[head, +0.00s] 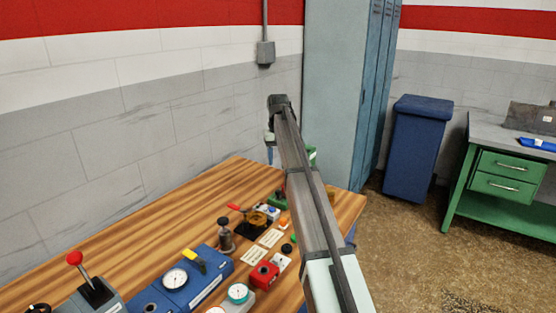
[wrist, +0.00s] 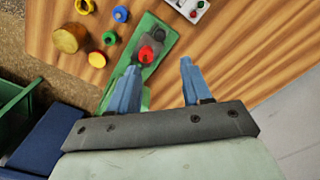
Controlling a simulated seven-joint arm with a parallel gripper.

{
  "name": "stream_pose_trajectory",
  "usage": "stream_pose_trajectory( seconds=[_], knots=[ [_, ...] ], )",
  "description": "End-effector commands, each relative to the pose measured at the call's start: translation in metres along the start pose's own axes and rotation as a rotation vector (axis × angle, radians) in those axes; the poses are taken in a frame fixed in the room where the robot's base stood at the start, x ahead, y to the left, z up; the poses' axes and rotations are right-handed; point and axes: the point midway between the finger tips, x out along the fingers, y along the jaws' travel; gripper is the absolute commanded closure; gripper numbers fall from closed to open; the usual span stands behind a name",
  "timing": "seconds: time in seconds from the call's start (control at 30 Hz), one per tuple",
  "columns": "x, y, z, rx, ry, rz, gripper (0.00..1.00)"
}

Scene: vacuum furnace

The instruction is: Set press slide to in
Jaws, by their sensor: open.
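The likely press slide is a green plate (wrist: 124,68) in the wrist view, with a dark grey block (wrist: 156,36) and a red knob (wrist: 146,54) on it. I cannot tell whether the slide is in or out. My gripper (wrist: 159,66) is open and empty, its two blue fingers wide apart. The left finger overlaps the plate and hides part of it; the right finger is over bare wood.
The wooden bench (head: 120,250) holds several devices, including a blue gauge box (head: 205,277) and a red block (head: 264,275). A gold cylinder (wrist: 70,38) and coloured rings lie left of the plate. A button box (wrist: 188,8) is above it. Right of the plate is clear wood.

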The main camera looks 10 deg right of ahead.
Motion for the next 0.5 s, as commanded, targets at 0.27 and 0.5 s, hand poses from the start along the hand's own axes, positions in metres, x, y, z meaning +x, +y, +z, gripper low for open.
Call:
stream_pose_trajectory(
  seconds=[0.27,0.5],
  knots=[
    [0.002,0.002,0.028,0.004,0.008,0.000,0.51],
    [0.017,0.001,0.084,0.004,0.138,-0.003,0.51]
  ],
)
